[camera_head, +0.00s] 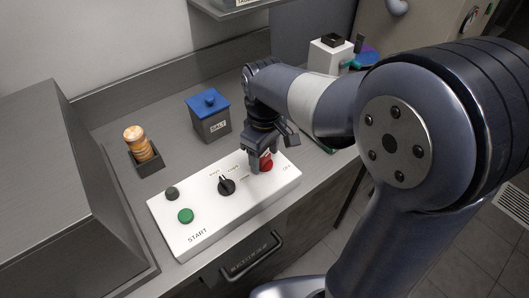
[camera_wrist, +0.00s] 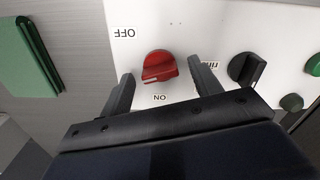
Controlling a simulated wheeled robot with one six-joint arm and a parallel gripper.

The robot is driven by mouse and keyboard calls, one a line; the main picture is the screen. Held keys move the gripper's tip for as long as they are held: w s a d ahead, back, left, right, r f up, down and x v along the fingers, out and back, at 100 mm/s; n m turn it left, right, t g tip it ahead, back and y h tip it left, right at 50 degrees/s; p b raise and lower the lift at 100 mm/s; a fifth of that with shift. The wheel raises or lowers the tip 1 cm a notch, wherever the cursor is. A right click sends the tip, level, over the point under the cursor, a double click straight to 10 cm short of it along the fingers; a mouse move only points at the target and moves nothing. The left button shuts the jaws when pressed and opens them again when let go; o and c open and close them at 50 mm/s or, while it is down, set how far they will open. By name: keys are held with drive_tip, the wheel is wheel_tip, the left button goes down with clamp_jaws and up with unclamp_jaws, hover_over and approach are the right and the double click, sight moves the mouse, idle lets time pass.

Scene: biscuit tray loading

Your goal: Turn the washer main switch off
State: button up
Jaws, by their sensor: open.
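The red main switch knob (camera_head: 267,161) sits at the right end of a white control panel (camera_head: 215,206). In the wrist view the red knob (camera_wrist: 158,65) has a raised ridge, with OFF printed up and left of it and ON just below it. Which label it points to is hard to tell. My gripper (camera_head: 261,163) is over this end of the panel, pointing down. In the wrist view my gripper (camera_wrist: 162,72) is open, with one finger on each side of the knob and gaps showing between them and it. Nothing is held.
A black selector knob (camera_head: 227,186) is close to one finger. A green START button (camera_head: 185,216) and a dark knob (camera_head: 172,193) are further left. Behind stand a blue-lidded salt box (camera_head: 209,117) and a biscuit holder (camera_head: 147,162). A green item (camera_wrist: 29,55) lies beside the panel.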

drive_tip(key=c, duration=1)
drive_tip(key=shift+m+p, duration=0.6)
drive_tip(key=shift+m, duration=1.2)
drive_tip(key=o, duration=1)
drive_tip(key=shift+r, duration=0.1)
